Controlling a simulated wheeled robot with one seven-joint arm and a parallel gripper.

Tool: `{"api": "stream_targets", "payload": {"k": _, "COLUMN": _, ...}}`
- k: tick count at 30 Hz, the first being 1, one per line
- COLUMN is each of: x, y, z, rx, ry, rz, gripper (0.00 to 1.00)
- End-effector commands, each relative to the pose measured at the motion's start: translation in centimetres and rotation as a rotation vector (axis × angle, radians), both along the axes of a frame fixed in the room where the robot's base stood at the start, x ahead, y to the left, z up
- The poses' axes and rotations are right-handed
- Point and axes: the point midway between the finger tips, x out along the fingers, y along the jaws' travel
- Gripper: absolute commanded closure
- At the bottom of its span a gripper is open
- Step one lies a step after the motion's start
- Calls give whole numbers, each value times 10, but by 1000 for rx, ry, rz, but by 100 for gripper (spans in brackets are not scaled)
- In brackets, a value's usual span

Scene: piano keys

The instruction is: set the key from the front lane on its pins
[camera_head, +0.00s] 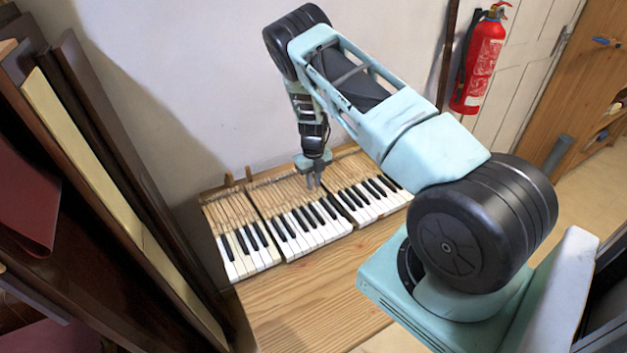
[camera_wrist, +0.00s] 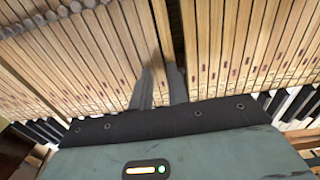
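My gripper (camera_head: 315,183) points down over the middle block of piano keys (camera_head: 312,228), where the wooden key sticks meet the white and black fronts. In the wrist view my gripper (camera_wrist: 161,72) has its two grey fingers a little apart, with a pale wooden key stick (camera_wrist: 161,30) running down between their tips. A dark gap (camera_wrist: 177,35) lies just right of that stick. I cannot tell whether the fingers press on the stick or only stand around it, nor whether it rests on its pins. The pins are hidden.
Key blocks stand on both sides, left (camera_head: 243,250) and right (camera_head: 370,198), with neighbouring sticks (camera_wrist: 225,45) close to my fingers. The bare wooden bench (camera_head: 315,290) in front is clear. Tall dark panels (camera_head: 120,170) lean at the left; a wall rises behind.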

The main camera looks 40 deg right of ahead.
Motion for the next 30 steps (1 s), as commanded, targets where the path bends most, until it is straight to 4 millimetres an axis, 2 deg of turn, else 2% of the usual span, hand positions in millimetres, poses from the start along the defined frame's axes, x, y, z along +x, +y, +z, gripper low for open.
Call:
{"api": "stream_targets", "payload": {"k": 13, "x": 0, "y": 0, "z": 20, "rx": 0, "ry": 0, "rz": 0, "gripper": 83}}
{"api": "stream_targets", "payload": {"k": 22, "x": 0, "y": 0, "z": 21, "rx": 0, "ry": 0, "rz": 0, "gripper": 83}}
{"api": "stream_targets", "payload": {"k": 24, "x": 0, "y": 0, "z": 21, "rx": 0, "ry": 0, "rz": 0, "gripper": 63}}
{"api": "stream_targets", "payload": {"k": 25, "x": 0, "y": 0, "z": 21, "rx": 0, "ry": 0, "rz": 0, "gripper": 57}}
{"api": "stream_targets", "payload": {"k": 30, "x": 0, "y": 0, "z": 21, "rx": 0, "ry": 0, "rz": 0, "gripper": 57}}
